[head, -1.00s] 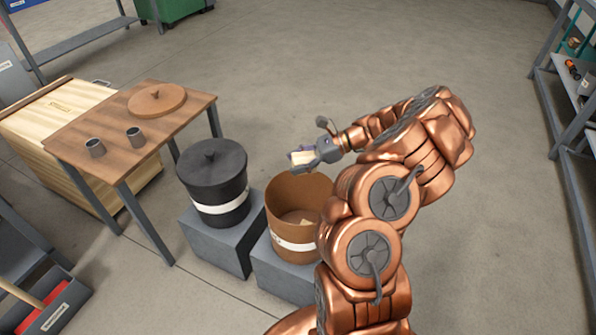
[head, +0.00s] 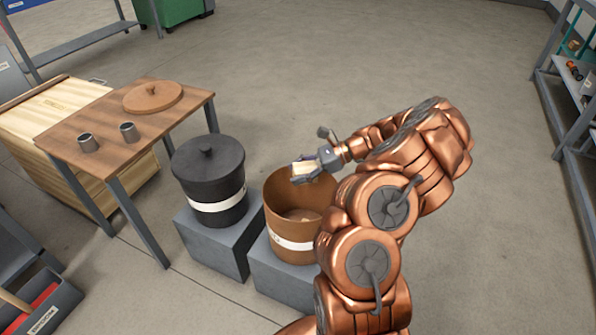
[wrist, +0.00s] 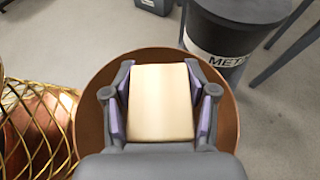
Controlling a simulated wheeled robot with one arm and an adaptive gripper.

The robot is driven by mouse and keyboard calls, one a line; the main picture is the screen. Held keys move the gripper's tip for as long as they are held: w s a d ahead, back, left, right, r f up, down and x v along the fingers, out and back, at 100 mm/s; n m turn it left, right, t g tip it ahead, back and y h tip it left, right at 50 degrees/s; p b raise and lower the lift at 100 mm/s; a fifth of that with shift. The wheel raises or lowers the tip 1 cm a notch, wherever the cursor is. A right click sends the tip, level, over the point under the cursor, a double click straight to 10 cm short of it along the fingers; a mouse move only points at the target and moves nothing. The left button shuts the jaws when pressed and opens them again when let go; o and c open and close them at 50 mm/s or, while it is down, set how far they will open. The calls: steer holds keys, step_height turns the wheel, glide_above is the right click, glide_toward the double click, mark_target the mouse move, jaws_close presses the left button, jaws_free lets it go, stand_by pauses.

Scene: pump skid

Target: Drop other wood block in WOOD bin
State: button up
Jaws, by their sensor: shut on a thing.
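A pale wood block (wrist: 161,100) is held between the two purple-padded fingers of my gripper (wrist: 160,105). In the head view my gripper (head: 309,170) and the block (head: 304,172) are over the opening of the brown bin (head: 284,224), near its far rim. In the wrist view the brown bin's rim (wrist: 228,120) rings the gripper and block. The white label on the bin cannot be read.
A black lidded bin (head: 209,175) stands left of the brown bin; its label in the wrist view begins "MET". Both are on grey blocks (head: 212,240). Floor behind is clear.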

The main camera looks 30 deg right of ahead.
steer(key=o, duration=1.3)
steer(key=v, duration=1.2)
